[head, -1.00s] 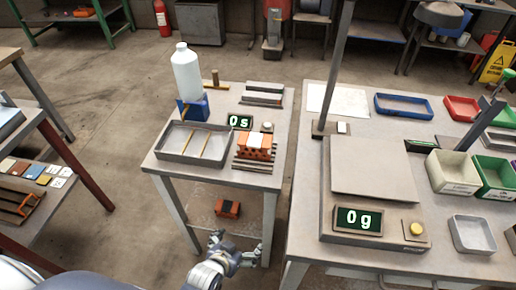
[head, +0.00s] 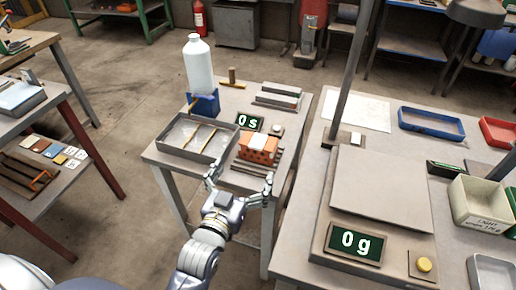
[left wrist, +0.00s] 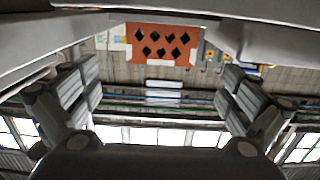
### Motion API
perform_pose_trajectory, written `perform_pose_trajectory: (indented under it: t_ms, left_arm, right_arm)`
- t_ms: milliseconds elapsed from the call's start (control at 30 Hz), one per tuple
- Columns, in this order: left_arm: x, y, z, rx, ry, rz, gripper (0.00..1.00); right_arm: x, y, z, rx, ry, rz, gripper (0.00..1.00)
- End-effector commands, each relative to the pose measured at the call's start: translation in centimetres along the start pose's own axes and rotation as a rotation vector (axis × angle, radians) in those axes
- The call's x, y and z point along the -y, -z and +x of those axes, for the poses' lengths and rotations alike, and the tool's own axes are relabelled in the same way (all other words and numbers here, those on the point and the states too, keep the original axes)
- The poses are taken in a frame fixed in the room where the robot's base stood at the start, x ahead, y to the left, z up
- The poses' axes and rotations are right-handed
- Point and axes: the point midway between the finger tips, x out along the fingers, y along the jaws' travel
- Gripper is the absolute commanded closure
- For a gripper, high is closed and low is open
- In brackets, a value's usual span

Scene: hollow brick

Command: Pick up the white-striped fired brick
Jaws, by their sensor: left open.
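The orange fired brick (head: 257,149), with rows of holes in its side and a white band on top, sits on dark bars on the small table (head: 165,158). My left gripper (head: 240,180) is open and empty, just in front of the brick at the table's near edge, with its fingers spread to either side. In the left wrist view the brick's holed face (left wrist: 163,44) shows between the open fingers, still apart from them. My right gripper is not in view.
A grey tray (head: 171,147) with thin rods lies left of the brick. A white bottle (head: 198,65) on a blue stand and a timer display (head: 249,123) are behind. The scale (head: 380,187) stands on the right table.

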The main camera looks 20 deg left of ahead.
Motion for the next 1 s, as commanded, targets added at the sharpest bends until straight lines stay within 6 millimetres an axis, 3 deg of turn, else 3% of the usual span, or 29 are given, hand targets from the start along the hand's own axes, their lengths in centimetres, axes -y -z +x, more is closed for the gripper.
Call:
perform_pose_trajectory:
  t_ms: [167, 333, 667, 1000]
  left_arm:
    - [0.0, 1.0, 0.9, -0.049, 0.007, -0.003, 0.00]
    - [0.0, 1.3, 3.4, -0.051, 0.006, -0.003, 0.00]
    - [0.1, 1.2, 6.2, -0.048, 0.006, -0.002, 0.00]
    - [0.4, 0.8, 10.6, -0.047, 0.006, -0.003, 0.00]
  right_arm:
    - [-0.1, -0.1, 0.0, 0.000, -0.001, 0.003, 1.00]
    - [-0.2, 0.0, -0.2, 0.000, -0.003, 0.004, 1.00]
    - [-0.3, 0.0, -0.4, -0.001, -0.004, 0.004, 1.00]
    - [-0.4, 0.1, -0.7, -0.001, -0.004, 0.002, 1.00]
